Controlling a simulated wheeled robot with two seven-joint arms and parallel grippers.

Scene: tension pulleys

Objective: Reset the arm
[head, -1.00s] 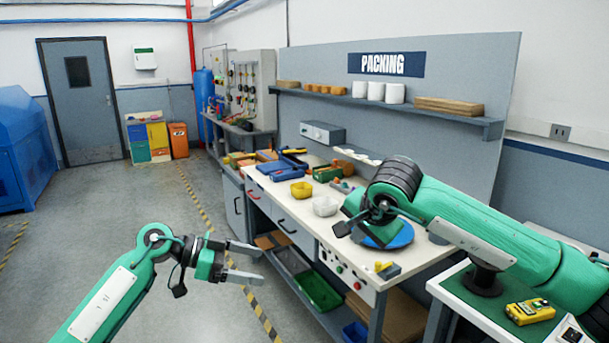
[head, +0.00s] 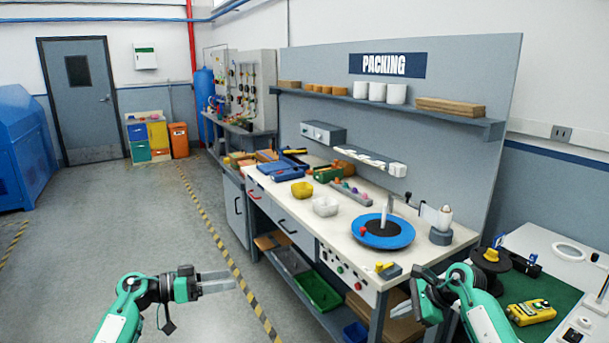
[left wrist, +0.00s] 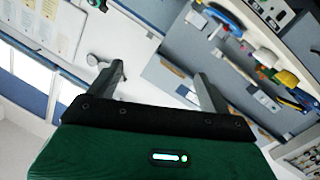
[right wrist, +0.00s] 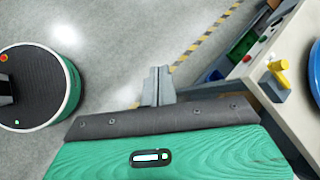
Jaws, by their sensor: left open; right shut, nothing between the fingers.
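My left gripper (head: 217,282) is open and empty over the floor, left of the packing bench; its parted fingers also show in the left wrist view (left wrist: 160,72). My right gripper (right wrist: 158,84) is shut and empty in the right wrist view, with its two fingers together over the grey floor near the bench edge. In the head view my right arm is folded low at the bench's front right corner, its gripper partly hidden. Both grippers are apart from all objects.
A side table with a green mat (head: 545,300) carries a yellow device (head: 530,312).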

